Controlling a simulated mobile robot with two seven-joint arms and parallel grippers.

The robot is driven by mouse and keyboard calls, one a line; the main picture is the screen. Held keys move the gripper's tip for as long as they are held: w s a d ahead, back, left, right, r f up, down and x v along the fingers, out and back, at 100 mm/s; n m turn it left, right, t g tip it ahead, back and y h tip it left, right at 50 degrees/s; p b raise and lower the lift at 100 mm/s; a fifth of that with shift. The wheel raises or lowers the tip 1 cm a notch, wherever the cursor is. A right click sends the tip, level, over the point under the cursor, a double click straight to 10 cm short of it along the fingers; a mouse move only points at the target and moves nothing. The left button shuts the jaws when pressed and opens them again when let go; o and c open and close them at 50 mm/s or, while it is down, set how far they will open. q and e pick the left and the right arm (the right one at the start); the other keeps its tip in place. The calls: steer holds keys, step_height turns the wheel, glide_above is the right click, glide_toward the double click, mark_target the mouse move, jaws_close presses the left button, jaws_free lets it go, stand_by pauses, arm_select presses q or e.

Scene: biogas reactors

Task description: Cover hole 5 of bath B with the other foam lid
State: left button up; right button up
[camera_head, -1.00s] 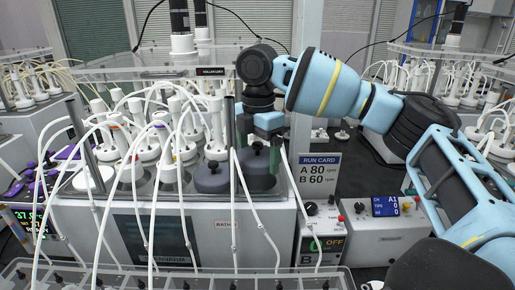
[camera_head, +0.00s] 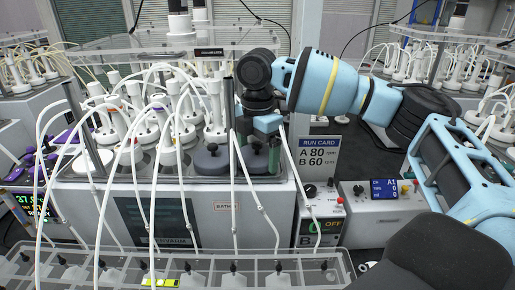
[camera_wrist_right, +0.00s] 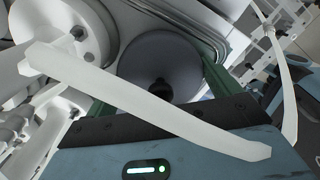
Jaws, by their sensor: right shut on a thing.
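Bath B (camera_head: 226,222) is the grey-white unit in the middle of the head view. My right gripper (camera_head: 262,138) is over its front right corner, pointing down. It is shut on the knob of a dark grey round foam lid (camera_head: 262,163). In the right wrist view this lid (camera_wrist_right: 152,58) sits between the green fingers, with a pale tube crossing in front. I cannot tell whether the lid rests fully in the hole under it. Another dark foam lid (camera_head: 211,161) sits just left of it on the bath. My left gripper is out of view.
White tubes (camera_head: 240,185) hang in front of the bath close to the gripper. Several white reactors (camera_head: 165,125) stand left and behind. A clear shelf (camera_head: 150,58) is above. A run card (camera_head: 318,155) and control boxes (camera_head: 375,212) are at right.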

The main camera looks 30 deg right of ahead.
steer(key=o, duration=0.7)
steer(key=shift+r, duration=0.1)
step_height(320, 180, up, 8)
steer(key=shift+f, duration=0.15)
steer(key=shift+s+f, duration=0.1)
stand_by(1.0)
